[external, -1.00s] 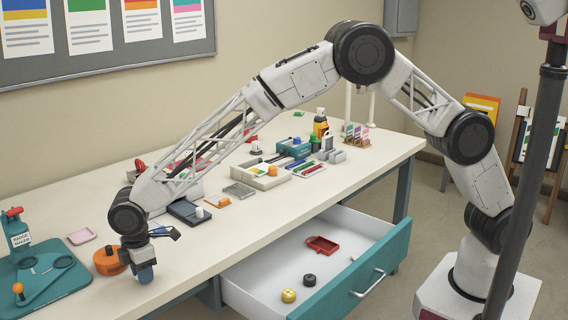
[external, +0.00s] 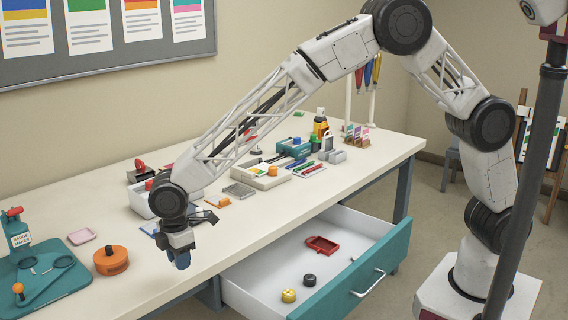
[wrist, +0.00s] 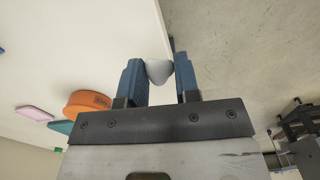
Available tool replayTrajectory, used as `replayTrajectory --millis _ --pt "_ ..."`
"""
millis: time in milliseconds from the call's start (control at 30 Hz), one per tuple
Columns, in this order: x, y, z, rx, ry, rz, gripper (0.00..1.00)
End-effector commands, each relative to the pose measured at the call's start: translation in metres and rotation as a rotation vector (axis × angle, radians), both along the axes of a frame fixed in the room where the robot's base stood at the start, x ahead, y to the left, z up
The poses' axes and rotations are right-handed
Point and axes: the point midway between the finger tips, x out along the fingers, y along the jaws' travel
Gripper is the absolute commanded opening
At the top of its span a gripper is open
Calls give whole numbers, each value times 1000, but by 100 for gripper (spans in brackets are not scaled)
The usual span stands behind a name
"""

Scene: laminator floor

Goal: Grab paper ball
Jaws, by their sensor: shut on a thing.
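My gripper (external: 182,261) hangs over the front edge of the table, left of the open drawer. In the wrist view its two blue fingers are shut on a small whitish paper ball (wrist: 159,71), which sits between the fingertips. In the external view the ball is hidden by the fingers. I cannot tell exactly how high it is held above the tabletop.
An orange round tool (external: 110,261), a pink tray (external: 82,236) and a teal badge maker (external: 45,275) stand left on the table (external: 150,290). The open drawer (external: 262,277) holds a red tray (external: 322,244), a black piece (external: 309,280) and a yellow piece (external: 289,295).

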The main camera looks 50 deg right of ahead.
Motion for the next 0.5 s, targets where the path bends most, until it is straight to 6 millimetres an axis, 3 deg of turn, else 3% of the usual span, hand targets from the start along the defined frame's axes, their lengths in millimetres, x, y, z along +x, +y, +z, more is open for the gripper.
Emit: replayTrajectory --millis 233,500 --pt "-22 -26 4 1 0 0 8" --pt "-36 -42 5 0 0 0 8"
